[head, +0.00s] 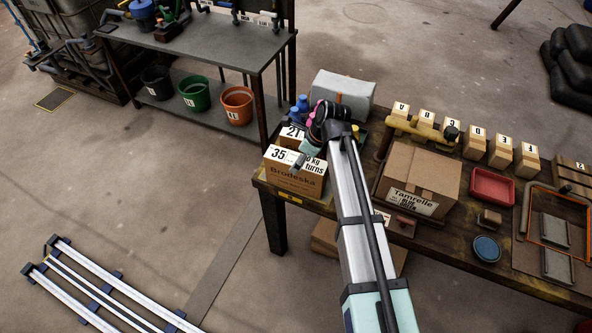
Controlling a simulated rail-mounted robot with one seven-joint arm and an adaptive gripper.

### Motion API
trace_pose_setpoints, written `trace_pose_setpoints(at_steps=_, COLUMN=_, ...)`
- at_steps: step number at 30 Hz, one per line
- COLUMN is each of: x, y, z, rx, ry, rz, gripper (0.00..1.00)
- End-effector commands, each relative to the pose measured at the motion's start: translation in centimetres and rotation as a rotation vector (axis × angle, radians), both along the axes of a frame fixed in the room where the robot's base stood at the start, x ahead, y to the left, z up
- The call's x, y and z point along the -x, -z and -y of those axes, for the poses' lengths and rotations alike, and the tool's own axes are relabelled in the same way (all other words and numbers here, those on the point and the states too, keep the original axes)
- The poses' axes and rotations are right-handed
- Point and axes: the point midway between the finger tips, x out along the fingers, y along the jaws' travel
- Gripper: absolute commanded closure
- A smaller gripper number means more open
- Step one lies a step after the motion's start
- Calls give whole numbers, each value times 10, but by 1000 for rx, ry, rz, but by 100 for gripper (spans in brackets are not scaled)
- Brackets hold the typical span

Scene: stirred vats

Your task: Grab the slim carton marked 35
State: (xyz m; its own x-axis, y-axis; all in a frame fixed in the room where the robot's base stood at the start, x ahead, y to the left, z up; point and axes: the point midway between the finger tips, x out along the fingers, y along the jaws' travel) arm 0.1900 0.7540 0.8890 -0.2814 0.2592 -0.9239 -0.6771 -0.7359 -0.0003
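The carton marked 35 (292,180) is brown, with a white label on its upper part and "Brodeska" on its front. It stands at the left front corner of the wooden workbench (262,187). My gripper (300,162) is at the carton's top right, overlapping its label in the picture. I cannot tell whether it touches the carton. The fingers are small and partly hidden by my wrist, so their opening is unclear. A carton marked 21 (291,133) stands just behind, partly hidden.
Blue bottles (303,103) and a grey covered block (343,92) stand behind the cartons. A larger Tamrelle carton (420,178) is right of my arm. A red tray (493,187) and several small numbered or lettered boxes (500,152) lie further right.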

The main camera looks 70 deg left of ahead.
Motion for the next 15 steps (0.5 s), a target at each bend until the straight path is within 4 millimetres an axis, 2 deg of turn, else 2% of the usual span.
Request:
trace_pose_setpoints(at_steps=8, x=4, y=9, z=-5, rx=1, ry=0, rz=-1, gripper=8)
trace_pose_setpoints(at_steps=15, x=12, y=33, z=-16, rx=3, ry=0, rz=-1, gripper=8)
